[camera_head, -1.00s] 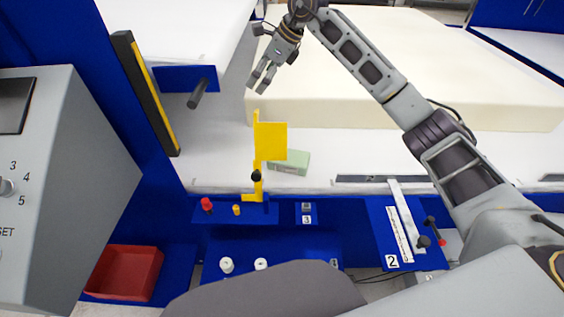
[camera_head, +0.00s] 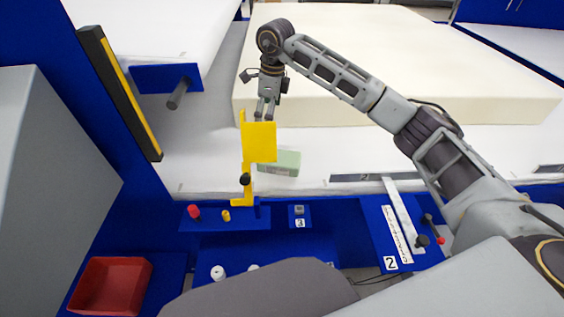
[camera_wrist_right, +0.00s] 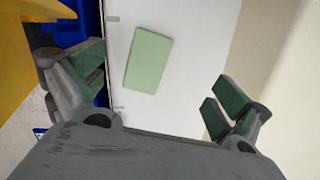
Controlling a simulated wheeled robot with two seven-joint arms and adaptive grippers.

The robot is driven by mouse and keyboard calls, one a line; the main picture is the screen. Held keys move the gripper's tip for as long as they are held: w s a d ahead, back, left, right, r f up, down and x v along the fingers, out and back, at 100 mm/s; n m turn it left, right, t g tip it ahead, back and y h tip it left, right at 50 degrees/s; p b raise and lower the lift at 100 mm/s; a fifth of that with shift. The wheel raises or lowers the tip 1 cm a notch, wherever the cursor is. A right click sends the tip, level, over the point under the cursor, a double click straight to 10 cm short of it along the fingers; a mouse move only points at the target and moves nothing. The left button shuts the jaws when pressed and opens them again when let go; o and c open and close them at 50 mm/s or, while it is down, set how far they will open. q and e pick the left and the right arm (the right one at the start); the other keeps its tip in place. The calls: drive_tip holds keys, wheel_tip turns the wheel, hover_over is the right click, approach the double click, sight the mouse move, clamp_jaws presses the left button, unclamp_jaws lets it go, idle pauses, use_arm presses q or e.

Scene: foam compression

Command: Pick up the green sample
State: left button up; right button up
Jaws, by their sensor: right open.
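The green sample (camera_head: 286,162) is a pale green block lying on the white surface, partly hidden behind the yellow plate in the head view. In the right wrist view the green sample (camera_wrist_right: 149,60) lies between and beyond the open fingers, with nothing touching it. My right gripper (camera_head: 264,110) points down, above and behind the yellow plate. It is open and empty, and its fingers (camera_wrist_right: 160,100) stand wide apart in the wrist view. My left gripper is not in view.
A yellow plate on an upright post (camera_head: 259,143) stands just in front of the sample. A large cream foam block (camera_head: 420,70) lies behind. A red bin (camera_head: 110,286) is at lower left. A blue shelf with knobs (camera_head: 230,219) runs along the front.

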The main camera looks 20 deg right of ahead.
drive_tip(key=g+h, duration=0.1)
hover_over(279, 157)
wheel_tip(279, 157, down, 5)
drive_tip(key=shift+w+a+r, duration=0.1)
drive_tip(key=shift+r, duration=0.15)
drive_tip(key=shift+a, duration=0.1)
drive_tip(key=shift+f, duration=4.3)
drive_tip(key=shift+d+f, duration=0.15)
drive_tip(key=shift+f, duration=1.15)
drive_tip(key=shift+d+f, duration=0.1)
drive_tip(key=shift+f, duration=1.2)
